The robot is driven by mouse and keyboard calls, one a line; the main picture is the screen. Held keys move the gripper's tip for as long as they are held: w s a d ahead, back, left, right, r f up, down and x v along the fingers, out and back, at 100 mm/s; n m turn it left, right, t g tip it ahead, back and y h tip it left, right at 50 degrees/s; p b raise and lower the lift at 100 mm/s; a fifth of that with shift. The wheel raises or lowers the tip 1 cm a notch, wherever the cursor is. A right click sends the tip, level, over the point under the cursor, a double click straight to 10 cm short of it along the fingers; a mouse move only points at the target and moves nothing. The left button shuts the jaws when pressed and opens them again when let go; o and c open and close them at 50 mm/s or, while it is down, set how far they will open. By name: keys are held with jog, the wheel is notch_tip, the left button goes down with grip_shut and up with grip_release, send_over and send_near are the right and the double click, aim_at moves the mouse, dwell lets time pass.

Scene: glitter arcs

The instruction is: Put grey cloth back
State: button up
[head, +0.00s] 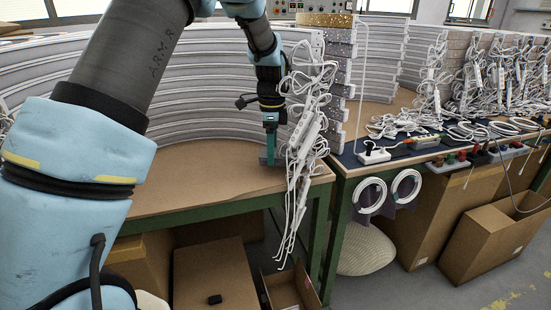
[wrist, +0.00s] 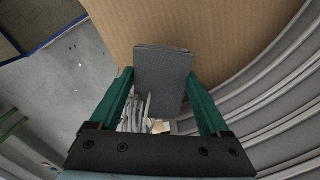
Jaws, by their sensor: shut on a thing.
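The grey cloth (wrist: 165,78) is a dark grey, flat, folded-looking piece between the two green fingers in the wrist view. My gripper (wrist: 160,90) is shut on it. In the head view my gripper (head: 270,148) points down over the right end of the brown tabletop (head: 200,170). The cloth shows there only as a small grey patch (head: 264,158) at the fingertips, low over the board. I cannot tell whether it touches the board.
White cables (head: 303,150) hang at the table's right corner, close beside my gripper. Curved grey-white panels (head: 205,80) stand behind. A second table (head: 350,160) with cables and a power strip stands to the right. Cardboard boxes (head: 215,275) sit below. The brown tabletop's middle is clear.

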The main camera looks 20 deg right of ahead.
aim_at(276, 153)
jog(key=shift+s+d, duration=0.25)
jog(key=shift+d, duration=0.05)
jog(key=shift+s+d+f, duration=0.1)
jog(key=shift+f, duration=0.2)
jog(key=shift+f+p, duration=0.5)
jog(key=shift+f, duration=0.95)
jog(key=shift+f, duration=0.1)
jog(key=o, duration=1.3)
